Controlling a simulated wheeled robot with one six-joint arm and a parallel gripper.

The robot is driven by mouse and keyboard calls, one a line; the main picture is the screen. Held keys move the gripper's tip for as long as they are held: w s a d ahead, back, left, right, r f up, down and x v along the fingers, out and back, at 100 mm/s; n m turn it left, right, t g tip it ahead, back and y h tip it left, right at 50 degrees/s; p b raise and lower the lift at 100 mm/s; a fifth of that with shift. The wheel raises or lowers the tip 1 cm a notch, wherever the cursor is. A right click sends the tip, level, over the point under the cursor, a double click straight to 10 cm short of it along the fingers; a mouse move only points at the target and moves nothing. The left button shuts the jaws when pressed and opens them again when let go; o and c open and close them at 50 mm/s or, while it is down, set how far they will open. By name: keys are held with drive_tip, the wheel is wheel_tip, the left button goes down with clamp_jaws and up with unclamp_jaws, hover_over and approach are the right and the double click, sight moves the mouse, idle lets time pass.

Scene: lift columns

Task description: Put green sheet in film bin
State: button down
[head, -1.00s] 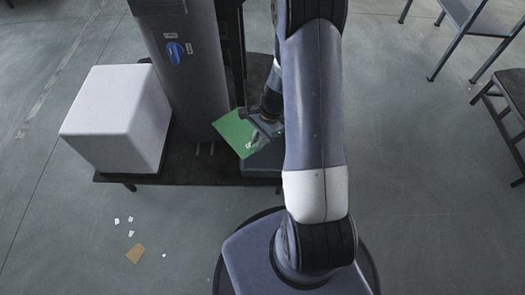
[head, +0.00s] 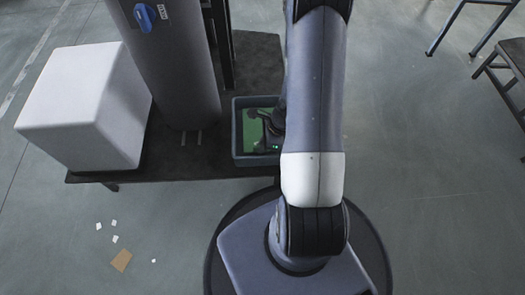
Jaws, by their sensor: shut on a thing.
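The green sheet (head: 252,128) shows in the head view inside the outline of a grey-blue bin (head: 236,143) on the dark platform. My gripper (head: 262,122) is over the bin and shut on the sheet. My arm hides the right part of the bin and some of the sheet. I cannot tell whether the sheet touches the bin's floor. No label shows on the bin.
A white cube (head: 85,105) and a grey column (head: 172,70) with a blue knob (head: 143,17) stand on the dark platform (head: 205,160) left of the bin. Paper scraps and a brown piece (head: 121,260) lie on the floor. Dark furniture (head: 505,75) stands at right.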

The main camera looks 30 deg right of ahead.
drive_tip(key=shift+f+b, duration=1)
drive_tip(key=shift+f, duration=0.8)
drive_tip(key=shift+f, duration=0.2)
drive_tip(key=c, duration=1.5)
unclamp_jaws()
drive_tip(key=shift+r, duration=0.2)
drive_tip(key=shift+r, duration=0.3)
drive_tip(key=p+v, duration=0.7)
drive_tip(key=v, duration=0.4)
drive_tip(key=shift+s+d+r, duration=0.1)
drive_tip(key=shift+d+r, duration=0.05)
drive_tip(key=shift+d, duration=0.05)
